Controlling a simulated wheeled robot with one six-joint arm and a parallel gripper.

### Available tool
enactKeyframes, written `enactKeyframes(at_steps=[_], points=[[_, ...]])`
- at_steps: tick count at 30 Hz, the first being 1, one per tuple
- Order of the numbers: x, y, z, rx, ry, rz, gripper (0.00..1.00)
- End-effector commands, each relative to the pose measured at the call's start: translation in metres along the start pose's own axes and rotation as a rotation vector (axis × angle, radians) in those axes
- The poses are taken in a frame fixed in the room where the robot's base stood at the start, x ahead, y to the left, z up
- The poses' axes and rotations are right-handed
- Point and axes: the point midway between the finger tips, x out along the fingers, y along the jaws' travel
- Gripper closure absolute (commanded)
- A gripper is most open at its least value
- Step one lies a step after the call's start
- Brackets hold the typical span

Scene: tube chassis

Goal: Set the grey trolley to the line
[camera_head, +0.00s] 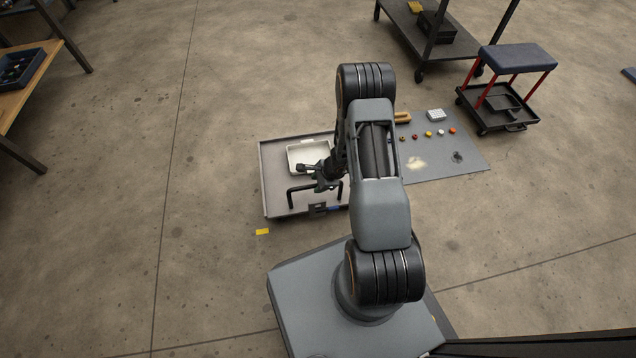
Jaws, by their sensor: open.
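The grey trolley (273,190) is a low, flat platform with a raised rim, left of my arm on the floor. A black bar handle (290,197) stands at its near side, and a white tray (296,158) lies on it. My gripper (322,184) is open above the trolley, close to the handle. I cannot tell whether it touches the handle. My arm hides the trolley's right edge. A short yellow strip (262,232), which may mark the line, lies on the floor just in front of the trolley's near left corner.
A grey mat (452,160) with several small items lies to the right. A red-legged stool (517,58) on a black dolly and a dark cart (400,17) stand at the back right. A wooden bench (14,98) is far left. Floor left of the trolley is clear.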

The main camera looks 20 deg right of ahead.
Motion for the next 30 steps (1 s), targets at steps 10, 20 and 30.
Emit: enactKeyframes(at_steps=[10, 20, 30], points=[[-0.074, -0.002, 0.001, 0.003, 0.001, -0.004, 0.56], [-0.120, -0.001, 0.001, 0.001, 0.001, -0.002, 0.56], [-0.129, 0.000, 0.000, 0.001, 0.001, 0.000, 0.56]])
